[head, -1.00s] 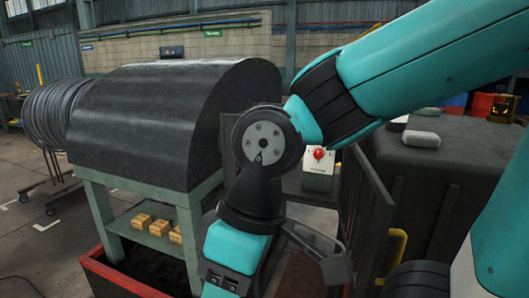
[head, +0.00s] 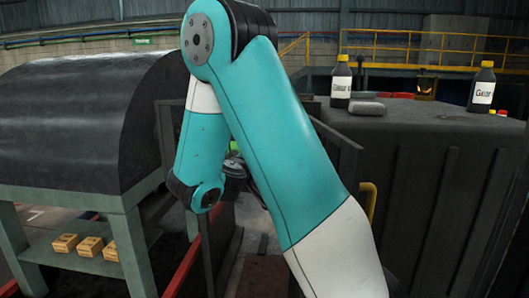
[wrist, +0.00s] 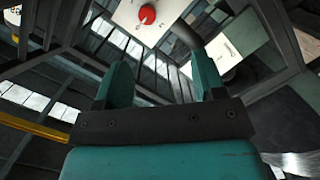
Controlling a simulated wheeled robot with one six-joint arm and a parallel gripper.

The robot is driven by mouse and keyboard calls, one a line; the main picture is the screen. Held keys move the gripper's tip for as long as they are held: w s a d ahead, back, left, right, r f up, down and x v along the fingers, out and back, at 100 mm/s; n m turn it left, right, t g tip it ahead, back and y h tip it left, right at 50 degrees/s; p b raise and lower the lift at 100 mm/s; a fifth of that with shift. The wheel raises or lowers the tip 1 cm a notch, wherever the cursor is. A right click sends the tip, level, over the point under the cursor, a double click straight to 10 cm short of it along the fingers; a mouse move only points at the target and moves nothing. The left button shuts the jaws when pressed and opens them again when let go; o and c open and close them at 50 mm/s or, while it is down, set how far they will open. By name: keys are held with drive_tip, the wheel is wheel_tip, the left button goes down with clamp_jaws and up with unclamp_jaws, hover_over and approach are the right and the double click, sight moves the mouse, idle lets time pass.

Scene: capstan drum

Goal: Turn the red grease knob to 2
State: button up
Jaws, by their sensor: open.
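The red grease knob (wrist: 147,14) shows at the top of the wrist view, on a white panel (wrist: 122,14) with dark marks around it. The marks are too small and partly cut off to read surely. My gripper (wrist: 163,78) is open, with its two teal fingers apart and nothing between them. The knob lies beyond the fingertips, apart from them. In the head view my arm covers the place where the knob would be, so the knob and my fingers are hidden there.
A dark drum (head: 75,120) on a green-grey frame stands at left, with wooden blocks (head: 88,246) on its shelf. A large dark cabinet (head: 430,160) at right bears bottles (head: 341,82). A dark gate-like panel (head: 338,155) stands behind my arm. A second white box (wrist: 225,52) is right of the knob panel.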

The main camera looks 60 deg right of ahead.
drive_tip(key=w+d+p, duration=0.3)
drive_tip(key=d+p, duration=0.1)
drive_tip(key=d, duration=0.4)
drive_tip(key=w+d+r+n+h+p, duration=0.1)
drive_tip(key=w+d+p, duration=0.3)
drive_tip(key=d, duration=0.5)
drive_tip(key=shift+d+t+p, duration=0.15)
drive_tip(key=shift+t+p, duration=0.2)
drive_tip(key=shift+t, duration=0.05)
drive_tip(key=c, duration=0.9)
